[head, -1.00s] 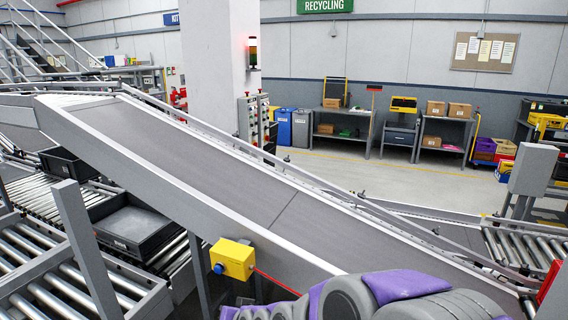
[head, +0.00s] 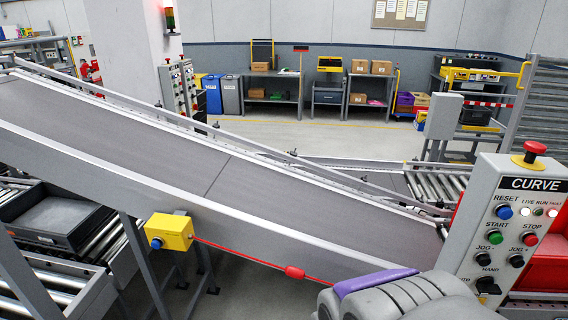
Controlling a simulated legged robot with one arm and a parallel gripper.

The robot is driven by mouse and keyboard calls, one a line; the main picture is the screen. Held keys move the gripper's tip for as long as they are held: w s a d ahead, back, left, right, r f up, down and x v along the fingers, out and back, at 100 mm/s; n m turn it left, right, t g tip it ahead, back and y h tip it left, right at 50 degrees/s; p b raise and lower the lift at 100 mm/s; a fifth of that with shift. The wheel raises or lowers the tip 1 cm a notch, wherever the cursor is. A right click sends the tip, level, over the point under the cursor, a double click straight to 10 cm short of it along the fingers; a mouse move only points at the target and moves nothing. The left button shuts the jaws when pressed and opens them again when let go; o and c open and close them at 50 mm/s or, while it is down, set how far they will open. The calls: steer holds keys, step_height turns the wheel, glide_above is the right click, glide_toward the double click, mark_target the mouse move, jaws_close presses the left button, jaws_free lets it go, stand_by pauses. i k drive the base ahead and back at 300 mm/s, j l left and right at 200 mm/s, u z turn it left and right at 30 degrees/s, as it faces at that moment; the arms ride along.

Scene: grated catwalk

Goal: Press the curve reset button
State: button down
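The grey CURVE control panel (head: 521,215) stands at the right edge in the head view, upright and facing me. Its blue RESET button (head: 503,212) is at the upper left of the panel face. Below it are a green START button (head: 496,238) and a red STOP button (head: 529,239), then black JOG buttons and a selector. A red mushroom button (head: 534,148) on a yellow base tops the panel. My folded grey and purple arm shows at the bottom, left of the panel.
A sloping grey conveyor (head: 170,150) crosses in front of me. A yellow box (head: 170,232) with a blue button hangs on its near side, with a red cord (head: 250,261) running right. Roller conveyors with a black tray (head: 58,220) lie at left.

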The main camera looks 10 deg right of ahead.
mark_target(505, 212)
steer(key=l+z, duration=0.1)
steer(key=z, duration=1.65)
